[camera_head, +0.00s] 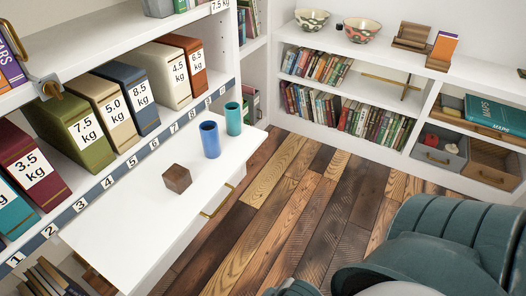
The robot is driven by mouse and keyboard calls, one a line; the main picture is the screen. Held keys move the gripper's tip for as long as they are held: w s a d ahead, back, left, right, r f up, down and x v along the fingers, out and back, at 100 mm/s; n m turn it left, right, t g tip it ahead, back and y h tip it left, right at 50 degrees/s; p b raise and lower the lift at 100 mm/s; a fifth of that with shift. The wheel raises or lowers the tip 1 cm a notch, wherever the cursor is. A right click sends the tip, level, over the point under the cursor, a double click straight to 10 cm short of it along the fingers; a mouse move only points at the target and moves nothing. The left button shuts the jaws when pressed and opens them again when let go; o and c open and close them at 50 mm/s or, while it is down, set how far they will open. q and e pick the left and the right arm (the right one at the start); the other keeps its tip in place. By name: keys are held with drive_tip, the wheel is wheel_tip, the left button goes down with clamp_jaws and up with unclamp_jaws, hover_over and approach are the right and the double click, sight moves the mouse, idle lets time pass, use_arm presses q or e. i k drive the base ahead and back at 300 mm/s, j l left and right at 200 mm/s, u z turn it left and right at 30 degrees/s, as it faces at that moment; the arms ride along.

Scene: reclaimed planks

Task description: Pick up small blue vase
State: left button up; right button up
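A blue cylindrical vase (210,140) stands upright on the white pull-out surface (130,230), near its far right end. A similar teal cylinder (233,119) stands just behind it to the right, with a narrow gap between them. Both have open tops. A large teal arm part of mine (430,245) fills the lower right corner, well apart from the vase. Neither of my grippers can be made out in this view.
Weight-labelled binders (75,130) line the shelf behind. A brass handle (217,201) juts from the surface's front. The plank floor (290,200) is clear. Bookshelves stand at the back.

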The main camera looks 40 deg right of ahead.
sight(209, 137)
drive_tip(key=i+l, duration=0.1)
drive_tip(key=l, duration=0.35)
drive_tip(key=i+l, duration=0.15)
drive_tip(key=l, duration=0.3)
drive_tip(key=i+l, duration=0.1)
drive_tip(key=l, duration=0.3)
drive_tip(key=i+l+u, duration=0.1)
drive_tip(key=l, duration=0.35)
drive_tip(key=i+l, duration=0.15)
drive_tip(key=l, duration=0.3)
drive_tip(key=i+l, duration=0.1)
drive_tip(key=l, duration=0.35)
